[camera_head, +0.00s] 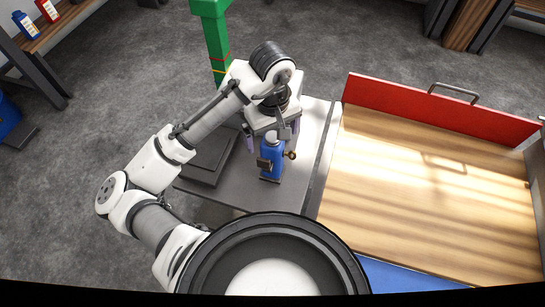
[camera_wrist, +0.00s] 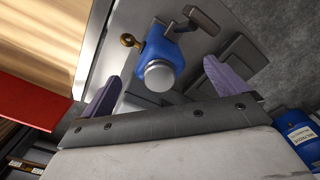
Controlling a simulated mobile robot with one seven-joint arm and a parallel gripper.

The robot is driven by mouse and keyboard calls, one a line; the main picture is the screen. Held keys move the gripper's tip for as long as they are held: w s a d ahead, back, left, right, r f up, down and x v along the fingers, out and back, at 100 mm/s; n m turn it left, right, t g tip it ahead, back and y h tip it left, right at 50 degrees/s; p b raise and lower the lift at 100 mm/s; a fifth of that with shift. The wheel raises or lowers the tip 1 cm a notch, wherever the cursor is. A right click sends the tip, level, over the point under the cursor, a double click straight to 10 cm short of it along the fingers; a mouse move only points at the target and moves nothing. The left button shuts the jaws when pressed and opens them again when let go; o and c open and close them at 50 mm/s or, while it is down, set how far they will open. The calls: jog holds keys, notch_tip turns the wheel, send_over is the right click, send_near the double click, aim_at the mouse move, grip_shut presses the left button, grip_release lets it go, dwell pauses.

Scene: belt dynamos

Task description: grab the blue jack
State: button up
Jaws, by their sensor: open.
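The blue jack (camera_head: 270,160) stands upright on a grey metal table (camera_head: 222,192), with a round silver cap on top. A brass ring piece shows on one side and a dark brown block on the other. My gripper (camera_head: 272,134) is above it, pointing down, with its purple fingers apart. In the wrist view the jack (camera_wrist: 158,57) shows between the two spread fingers of my gripper (camera_wrist: 162,86), its cap towards me. I cannot tell whether the fingertips reach down beside its body. Nothing is held.
A dark stepped plate (camera_head: 208,158) lies on the table left of the jack. A wooden surface with a red board (camera_head: 430,108) is on the right. A green post (camera_head: 217,45) stands behind. A blue container (camera_wrist: 300,135) shows at the wrist view's right edge.

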notch_tip(320, 180, down, 3)
jog(key=shift+f, duration=0.15)
jog(key=shift+w, duration=0.1)
jog(key=shift+c, duration=0.3)
jog(key=c, duration=2.1)
jog(key=shift+o, duration=0.2)
